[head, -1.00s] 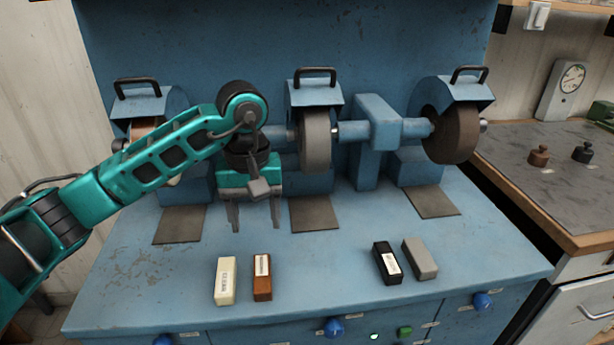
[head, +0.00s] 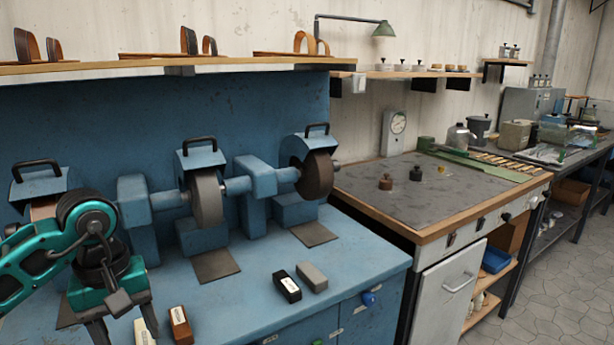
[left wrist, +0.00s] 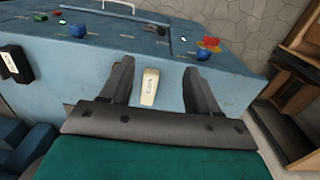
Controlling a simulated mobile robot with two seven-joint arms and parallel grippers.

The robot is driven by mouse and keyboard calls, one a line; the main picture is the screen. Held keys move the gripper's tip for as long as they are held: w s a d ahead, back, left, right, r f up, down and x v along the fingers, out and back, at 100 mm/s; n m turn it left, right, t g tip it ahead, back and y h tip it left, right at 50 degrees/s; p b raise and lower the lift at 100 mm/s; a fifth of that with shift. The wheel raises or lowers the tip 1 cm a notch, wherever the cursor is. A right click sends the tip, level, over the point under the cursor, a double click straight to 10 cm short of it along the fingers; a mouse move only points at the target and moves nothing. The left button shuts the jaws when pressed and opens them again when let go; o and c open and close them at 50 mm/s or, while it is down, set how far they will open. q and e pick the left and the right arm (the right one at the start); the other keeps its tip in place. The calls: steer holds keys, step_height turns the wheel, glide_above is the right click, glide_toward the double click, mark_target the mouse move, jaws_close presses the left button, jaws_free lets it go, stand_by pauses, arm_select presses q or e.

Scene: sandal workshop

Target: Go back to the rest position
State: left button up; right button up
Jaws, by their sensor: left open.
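My left gripper (head: 121,324) is at the lower left of the head view, pointing down above the blue bench. Its jaws are open and empty. In the left wrist view its two fingers (left wrist: 160,84) stand wide apart, with a cream bar (left wrist: 150,87) visible between them on the bench beyond. The cream bar (head: 144,333) also shows at the bottom edge of the head view, partly cut off, next to a brown bar (head: 180,325). My right gripper is in neither view.
The blue bench (head: 240,312) carries grinding wheels (head: 207,198) and, farther right, a black bar (head: 287,286) and a grey bar (head: 313,276). A wooden-edged table (head: 345,195) with small weights stands to the right. A shelf of sandals (head: 190,67) runs above. Tiled floor (head: 545,275) is clear at right.

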arm_select(q)
steer(key=s+d+n+h, duration=0.3)
steer(key=d+n+h, duration=0.4)
steer(key=d, duration=0.5)
steer(key=s+d+n+h, duration=0.3)
steer(key=d+n+h, duration=0.3)
steer(key=d+h, duration=0.45)
steer(key=w+a+f+n+t+y, duration=0.25)
steer(key=n+t, duration=0.35)
steer(key=n, duration=0.6)
steer(key=w+a+f+n+t+y, duration=0.1)
steer(key=a+f+n+t+y, duration=0.3)
steer(key=n, duration=0.8)
steer(key=w+a+f+n+t+y, duration=0.25)
steer(key=n+t, duration=0.45)
steer(key=n, duration=0.5)
steer(key=s+a+f+n+g+y, duration=0.2)
steer(key=s+f+n+g+y, duration=0.1)
steer(key=s+f+n, duration=0.3)
steer(key=s+a+f+n+g+y, duration=0.2)
steer(key=s+f+n+g+y, duration=0.1)
steer(key=s+f+n, duration=0.3)
step_height(320, 180, down, 4)
steer(key=shift+a+n+y, duration=0.35)
steer(key=shift+n+y, duration=0.1)
steer(key=shift+n, duration=0.55)
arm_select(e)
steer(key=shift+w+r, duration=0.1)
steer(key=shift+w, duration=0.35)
